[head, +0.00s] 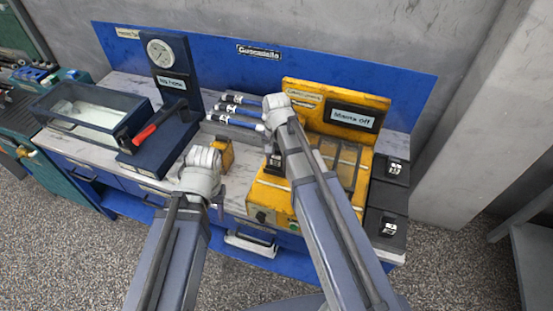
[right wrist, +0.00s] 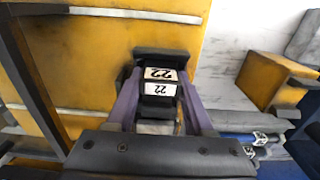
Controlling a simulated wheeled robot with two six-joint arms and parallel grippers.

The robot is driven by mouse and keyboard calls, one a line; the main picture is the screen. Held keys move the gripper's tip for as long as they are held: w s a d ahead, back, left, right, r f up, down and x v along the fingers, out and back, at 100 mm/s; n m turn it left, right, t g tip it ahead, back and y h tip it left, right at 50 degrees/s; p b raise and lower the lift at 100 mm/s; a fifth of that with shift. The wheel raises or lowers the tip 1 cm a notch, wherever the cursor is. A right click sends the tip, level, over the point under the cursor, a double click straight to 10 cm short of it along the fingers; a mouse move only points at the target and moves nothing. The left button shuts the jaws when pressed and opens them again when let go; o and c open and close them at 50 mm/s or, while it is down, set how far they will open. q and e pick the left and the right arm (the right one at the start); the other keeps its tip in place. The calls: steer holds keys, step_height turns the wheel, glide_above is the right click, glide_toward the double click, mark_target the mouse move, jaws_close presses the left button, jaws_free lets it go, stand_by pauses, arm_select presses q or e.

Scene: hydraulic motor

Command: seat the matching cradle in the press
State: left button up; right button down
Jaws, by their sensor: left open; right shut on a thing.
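My right gripper (right wrist: 158,105) is shut on a black cradle (right wrist: 165,58) with white labels reading 22, held between its fingers. In the head view my right gripper (head: 277,140) is over the left part of the yellow machine, with the cradle (head: 273,160) just below it. I cannot tell whether the cradle touches the machine. A dark blue stand (head: 172,85) with a round gauge and a red-handled lever (head: 150,130) looks like the press. My left gripper (head: 203,158) is open beside a small yellow block; its fingertips are mostly hidden.
Blue and black hoses (head: 235,112) lie behind my grippers. The small yellow block (head: 224,153) is on the bench. A glass-topped tray (head: 88,105) is far left.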

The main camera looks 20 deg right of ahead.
steer(key=shift+f, duration=0.1)
steer(key=shift+c, duration=1)
jaws_free()
step_height(320, 180, up, 8)
steer(key=p, duration=0.7)
steer(key=shift+p, duration=0.4)
steer(key=shift+f, duration=0.1)
